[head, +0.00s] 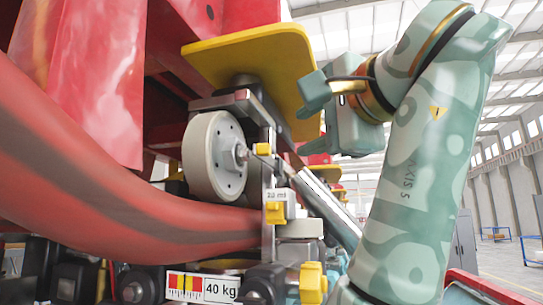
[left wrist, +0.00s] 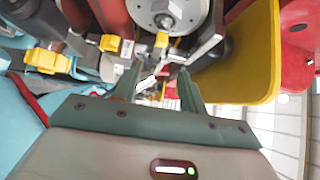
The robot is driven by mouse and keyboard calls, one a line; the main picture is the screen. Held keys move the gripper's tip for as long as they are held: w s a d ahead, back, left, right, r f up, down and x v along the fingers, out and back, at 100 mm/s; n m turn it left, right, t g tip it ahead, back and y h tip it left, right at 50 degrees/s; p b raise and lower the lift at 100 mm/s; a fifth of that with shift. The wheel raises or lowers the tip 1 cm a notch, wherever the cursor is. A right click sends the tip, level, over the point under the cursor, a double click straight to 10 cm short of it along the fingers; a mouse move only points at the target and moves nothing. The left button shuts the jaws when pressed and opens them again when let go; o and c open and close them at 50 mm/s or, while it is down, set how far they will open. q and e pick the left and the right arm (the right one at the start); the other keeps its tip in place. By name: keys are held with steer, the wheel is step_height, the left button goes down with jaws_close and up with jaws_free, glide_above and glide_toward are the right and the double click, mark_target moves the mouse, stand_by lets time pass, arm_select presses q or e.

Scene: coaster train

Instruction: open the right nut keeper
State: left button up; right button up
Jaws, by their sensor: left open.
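A pale wheel (head: 213,157) with a hub nut (head: 241,153) sits under the red car body. A small yellow block (head: 263,149), which looks like the nut keeper, is just right of the nut; it also shows in the left wrist view (left wrist: 162,39). Whether it is open or closed is unclear. My left gripper (head: 314,118) is open and empty, to the right of and above the block, apart from it. In the left wrist view its fingers (left wrist: 158,80) point toward the wheel and block. My right gripper is not in view.
A yellow plate (head: 250,70) overhangs the wheel close to my left gripper. A thick red rail (head: 120,205) runs below. Another yellow block (head: 275,212) by a "ml" label and a yellow knob (head: 312,283) are lower. Open hall space lies to the right.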

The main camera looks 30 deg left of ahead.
mark_target(266, 148)
arm_select(q)
steer(key=p+x, duration=0.1)
steer(key=x, duration=0.3)
steer(key=p+x, duration=0.2)
steer(key=x, duration=0.3)
steer(key=p+x, duration=0.1)
steer(key=x, duration=0.3)
steer(key=shift+s+a+r, duration=0.1)
steer(key=shift+a, duration=0.35)
steer(key=shift+a+p, duration=0.35)
steer(key=shift+a, duration=0.3)
steer(key=shift+w, duration=0.25)
jaws_close()
steer(key=shift+w+a, duration=0.1)
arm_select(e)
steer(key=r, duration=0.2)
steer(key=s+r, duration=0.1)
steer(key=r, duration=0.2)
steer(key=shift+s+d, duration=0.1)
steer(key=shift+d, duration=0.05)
